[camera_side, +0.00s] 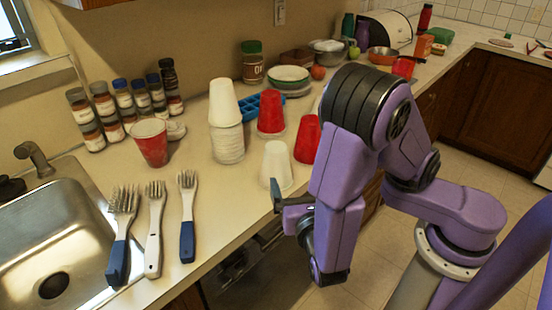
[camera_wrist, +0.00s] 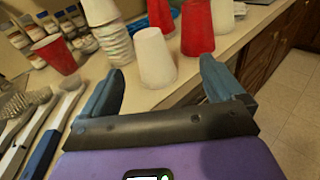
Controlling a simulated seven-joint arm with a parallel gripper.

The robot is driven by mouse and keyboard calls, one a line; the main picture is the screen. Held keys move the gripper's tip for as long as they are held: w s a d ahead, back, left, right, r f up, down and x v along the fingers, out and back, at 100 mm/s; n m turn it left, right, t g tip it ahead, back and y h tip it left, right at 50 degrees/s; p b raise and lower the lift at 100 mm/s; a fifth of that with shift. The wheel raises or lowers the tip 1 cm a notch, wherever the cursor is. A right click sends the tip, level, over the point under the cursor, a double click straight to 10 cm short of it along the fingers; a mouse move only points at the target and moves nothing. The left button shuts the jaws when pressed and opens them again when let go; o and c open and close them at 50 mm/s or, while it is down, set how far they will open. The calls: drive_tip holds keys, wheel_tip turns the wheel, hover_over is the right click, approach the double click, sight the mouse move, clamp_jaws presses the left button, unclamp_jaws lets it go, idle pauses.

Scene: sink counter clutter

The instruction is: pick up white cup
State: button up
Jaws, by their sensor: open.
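A white cup (camera_side: 276,165) stands upside down near the counter's front edge. In the wrist view the white cup (camera_wrist: 155,58) shows ahead, between and beyond my two spread fingers. My gripper (camera_side: 283,198) is open and empty, at the counter edge just in front of this cup, apart from it; its blue fingers also show in the wrist view (camera_wrist: 160,78). Another white cup (camera_side: 224,103) sits upside down on a stack of clear-looking cups (camera_side: 228,145) behind and to the left.
Red cups (camera_side: 271,112) (camera_side: 307,139) stand close behind and to the right of the near white cup. A red cup (camera_side: 150,142), several brushes (camera_side: 154,225) and the sink (camera_side: 55,250) are left. Bare counter (camera_side: 225,205) lies left of the cup.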

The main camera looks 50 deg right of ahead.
sight(279, 156)
drive_tip(key=shift+n+t+y, duration=0.3)
drive_tip(key=shift+n+t, duration=0.2)
drive_tip(key=shift+n, duration=0.1)
drive_tip(key=x, duration=0.7)
drive_tip(key=a+x, duration=0.1)
drive_tip(key=x, duration=0.3)
drive_tip(key=shift+w+d+f, duration=0.15)
drive_tip(key=shift+w, duration=0.5)
drive_tip(key=shift+x, duration=2.55)
drive_tip(key=shift+f, duration=0.2)
drive_tip(key=c, duration=1)
